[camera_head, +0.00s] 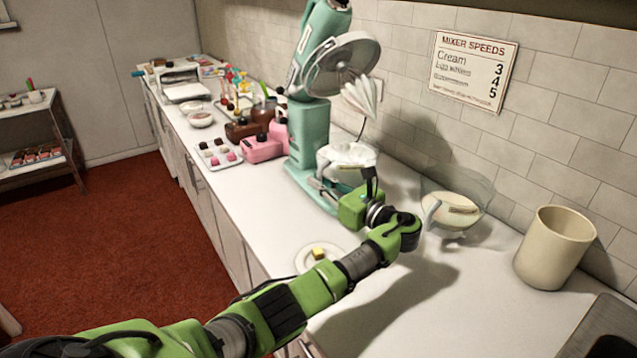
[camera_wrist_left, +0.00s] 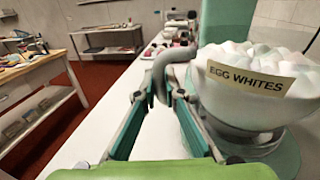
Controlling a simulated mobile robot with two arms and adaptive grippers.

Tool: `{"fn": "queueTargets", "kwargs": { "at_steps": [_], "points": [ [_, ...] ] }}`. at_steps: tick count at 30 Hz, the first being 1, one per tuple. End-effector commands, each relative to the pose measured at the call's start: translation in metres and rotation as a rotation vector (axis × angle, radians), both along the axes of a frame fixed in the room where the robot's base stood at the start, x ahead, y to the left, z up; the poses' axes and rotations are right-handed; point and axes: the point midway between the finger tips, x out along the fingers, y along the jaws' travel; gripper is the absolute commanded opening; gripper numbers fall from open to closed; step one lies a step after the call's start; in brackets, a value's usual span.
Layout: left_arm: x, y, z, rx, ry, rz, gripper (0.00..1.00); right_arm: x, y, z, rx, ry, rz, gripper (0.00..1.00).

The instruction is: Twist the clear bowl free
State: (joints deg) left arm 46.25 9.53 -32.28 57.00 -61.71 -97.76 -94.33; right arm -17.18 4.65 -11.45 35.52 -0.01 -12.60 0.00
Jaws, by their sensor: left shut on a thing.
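The clear bowl (camera_head: 350,153) sits on the base of the mint-green stand mixer (camera_head: 306,130), full of white foam. In the left wrist view the bowl (camera_wrist_left: 235,107) carries an "EGG WHITES" label (camera_wrist_left: 250,79) and a grey curved handle (camera_wrist_left: 160,72). My left gripper (camera_wrist_left: 160,97) is shut on this handle, with a finger on each side. In the head view the gripper (camera_head: 335,188) is beside the bowl, and its fingertips are partly hidden. The mixer head is tilted up, with the whisk (camera_head: 361,96) above the bowl. My right gripper is not in view.
A second clear bowl (camera_head: 457,208) with a label stands right of my arm, near a beige canister (camera_head: 555,247).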

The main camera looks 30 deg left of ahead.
Motion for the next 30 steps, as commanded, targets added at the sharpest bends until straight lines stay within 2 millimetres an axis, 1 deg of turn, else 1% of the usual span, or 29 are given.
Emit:
{"fn": "queueTargets", "kwargs": {
  "at_steps": [1, 5, 15, 30],
  "points": [
    [0.001, -0.002, -0.003, -0.003, 0.005, 0.003, 0.00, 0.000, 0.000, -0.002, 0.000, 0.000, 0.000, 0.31],
    [0.001, -0.006, -0.005, -0.004, 0.004, 0.033, 0.00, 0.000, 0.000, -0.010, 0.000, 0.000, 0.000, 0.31],
    [0.001, -0.015, -0.004, -0.003, 0.003, 0.104, 0.00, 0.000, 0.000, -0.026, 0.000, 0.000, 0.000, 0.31],
    [0.001, -0.017, -0.003, -0.004, 0.004, 0.122, 0.00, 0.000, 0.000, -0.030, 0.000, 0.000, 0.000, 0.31]
  ]
}}
